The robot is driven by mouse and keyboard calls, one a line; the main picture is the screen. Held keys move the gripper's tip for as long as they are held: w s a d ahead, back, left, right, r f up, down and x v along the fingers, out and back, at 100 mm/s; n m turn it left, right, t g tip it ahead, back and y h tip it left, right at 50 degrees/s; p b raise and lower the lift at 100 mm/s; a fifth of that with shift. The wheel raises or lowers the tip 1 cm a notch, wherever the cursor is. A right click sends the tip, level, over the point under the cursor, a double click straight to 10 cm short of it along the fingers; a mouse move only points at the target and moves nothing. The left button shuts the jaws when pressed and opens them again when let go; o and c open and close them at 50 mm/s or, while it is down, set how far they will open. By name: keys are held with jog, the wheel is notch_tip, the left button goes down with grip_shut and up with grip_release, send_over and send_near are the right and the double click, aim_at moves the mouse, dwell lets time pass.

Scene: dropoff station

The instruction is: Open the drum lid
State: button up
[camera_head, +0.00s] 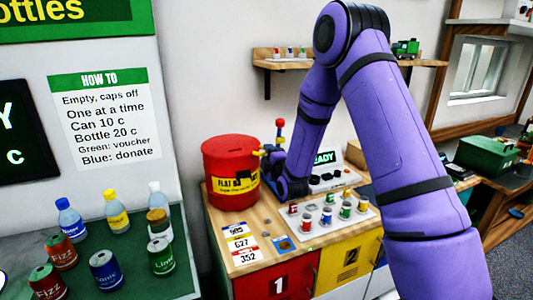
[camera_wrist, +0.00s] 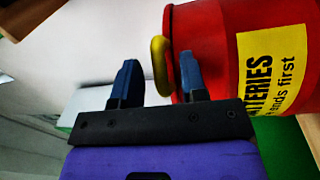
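The red drum (camera_head: 228,172) stands on the wooden counter, upright, its red lid (camera_head: 230,142) lying flat on top. It also shows in the wrist view (camera_wrist: 212,40), with a yellow label. A yellow loop-shaped handle (camera_wrist: 158,62) sticks out from the drum's side near its rim. My gripper (camera_wrist: 158,82) is open, its two dark fingers apart. The yellow handle shows between the fingers, closer to the right one; I cannot tell whether they touch. In the head view my gripper (camera_head: 264,155) is at the drum's right side, partly hidden by my arm.
A white tray (camera_head: 310,228) with several small cells stands right of the drum. A console with a READY display (camera_head: 325,157) is behind it. A post with a red knob (camera_head: 280,122) rises close to my gripper. Bottles and cans stand on the green table (camera_head: 180,235) at left.

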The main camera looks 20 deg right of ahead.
jog(key=shift+w+r, duration=0.1)
jog(key=shift+w, duration=0.75)
jog(key=shift+c, duration=0.2)
grip_shut()
